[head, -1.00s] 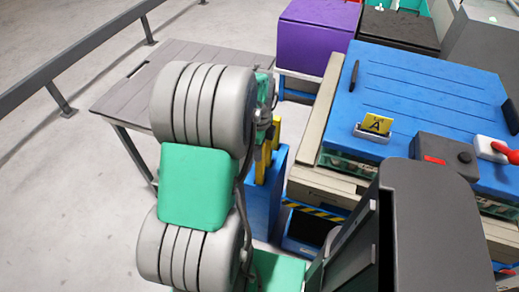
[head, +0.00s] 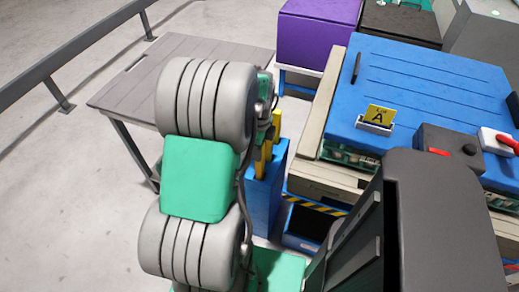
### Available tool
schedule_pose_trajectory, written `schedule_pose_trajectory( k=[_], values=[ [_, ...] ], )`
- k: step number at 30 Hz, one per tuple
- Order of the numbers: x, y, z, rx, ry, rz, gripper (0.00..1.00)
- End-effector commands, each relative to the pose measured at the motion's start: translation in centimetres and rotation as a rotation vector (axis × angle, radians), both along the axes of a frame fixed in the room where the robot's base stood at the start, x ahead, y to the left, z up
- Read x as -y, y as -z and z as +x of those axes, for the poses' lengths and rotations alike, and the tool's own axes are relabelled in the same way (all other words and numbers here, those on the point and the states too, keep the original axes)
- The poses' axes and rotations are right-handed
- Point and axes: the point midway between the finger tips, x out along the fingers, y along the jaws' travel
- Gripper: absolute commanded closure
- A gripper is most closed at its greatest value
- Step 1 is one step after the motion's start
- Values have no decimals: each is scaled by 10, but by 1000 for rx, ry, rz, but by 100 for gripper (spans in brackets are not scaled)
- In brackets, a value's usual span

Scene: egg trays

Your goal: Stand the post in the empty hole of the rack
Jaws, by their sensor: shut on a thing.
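My arm, with grey ribbed joints and a green link, fills the left middle of the head view. My gripper (head: 266,118) is at its far end, largely hidden behind the arm, and its fingertips cannot be made out clearly. It is shut on a yellow post (head: 276,126), of which a short piece shows below it. The blue rack (head: 267,187) stands on the floor directly below, partly covered by my arm. Another yellow upright piece (head: 261,162) shows at the rack's top. The empty hole is hidden, and I cannot tell whether the held post touches the rack.
A blue-topped bench (head: 430,85) at right carries a yellow "A" sign (head: 381,115), a grey box (head: 447,142) and a red-handled item (head: 505,141). A grey slatted table (head: 130,92) stands at left. A purple crate (head: 318,30) is behind.

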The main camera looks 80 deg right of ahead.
Motion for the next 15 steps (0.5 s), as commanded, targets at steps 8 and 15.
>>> schedule_pose_trajectory(
  k=[8,15],
  values=[
    [0,11,0,0,0,0,100],
    [0,16,0,0,0,-1,100]
  ],
)
